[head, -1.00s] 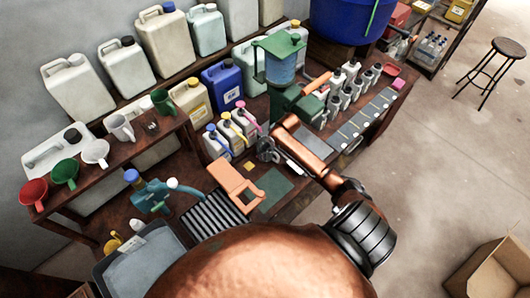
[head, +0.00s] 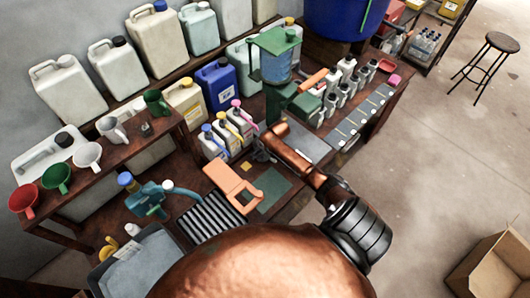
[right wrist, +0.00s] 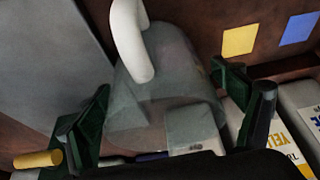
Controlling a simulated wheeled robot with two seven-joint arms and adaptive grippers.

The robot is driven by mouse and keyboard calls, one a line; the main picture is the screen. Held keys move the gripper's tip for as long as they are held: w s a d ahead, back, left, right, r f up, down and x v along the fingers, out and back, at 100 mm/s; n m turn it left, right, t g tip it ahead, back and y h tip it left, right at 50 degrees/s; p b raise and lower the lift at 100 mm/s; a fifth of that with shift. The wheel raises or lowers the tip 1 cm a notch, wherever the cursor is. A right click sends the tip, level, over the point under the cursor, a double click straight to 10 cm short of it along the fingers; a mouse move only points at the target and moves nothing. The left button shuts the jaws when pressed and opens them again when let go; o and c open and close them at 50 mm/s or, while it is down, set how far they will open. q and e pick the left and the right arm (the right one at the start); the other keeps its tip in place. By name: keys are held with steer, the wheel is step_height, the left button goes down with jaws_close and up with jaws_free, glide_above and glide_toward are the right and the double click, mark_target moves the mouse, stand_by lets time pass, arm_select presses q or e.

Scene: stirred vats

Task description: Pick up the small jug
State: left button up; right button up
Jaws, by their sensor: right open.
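The small jug (right wrist: 165,95) is grey and see-through with a thick white handle (right wrist: 128,40). In the right wrist view it stands between the two dark green fingers of my right gripper (right wrist: 170,90). The fingers are open, one on each side of the jug, with a gap showing at the right finger. Its lower part is hidden by the dark gripper body. In the head view my copper right arm (head: 292,150) reaches over the bench beside the dye bottles, and it hides the jug there. My left gripper is not in view.
Dye bottles with coloured caps (head: 220,135) stand close left of my right gripper; a yellow-labelled bottle (right wrist: 285,140) is near the right finger. An orange tool (head: 232,187) and roller rack (head: 208,215) lie in front. A green-topped machine (head: 275,60) stands behind.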

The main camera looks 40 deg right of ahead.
steer(key=shift+c, duration=0.5)
steer(key=c, duration=1.4)
steer(key=shift+r, duration=0.2)
steer(key=shift+r, duration=0.3)
step_height(320, 180, up, 2)
steer(key=shift+r, duration=0.1)
steer(key=s+a+r+p, duration=0.1)
steer(key=s+a+r, duration=0.5)
steer(key=s+r, duration=0.55)
steer(key=w+a+r+b, duration=0.2)
steer(key=a+r, duration=0.6)
steer(key=a, duration=0.2)
steer(key=w+a+r+m+b, duration=0.1)
steer(key=w+a+r+b, duration=0.1)
steer(key=a+r, duration=0.6)
steer(key=a+b, duration=0.1)
steer(key=a, duration=0.2)
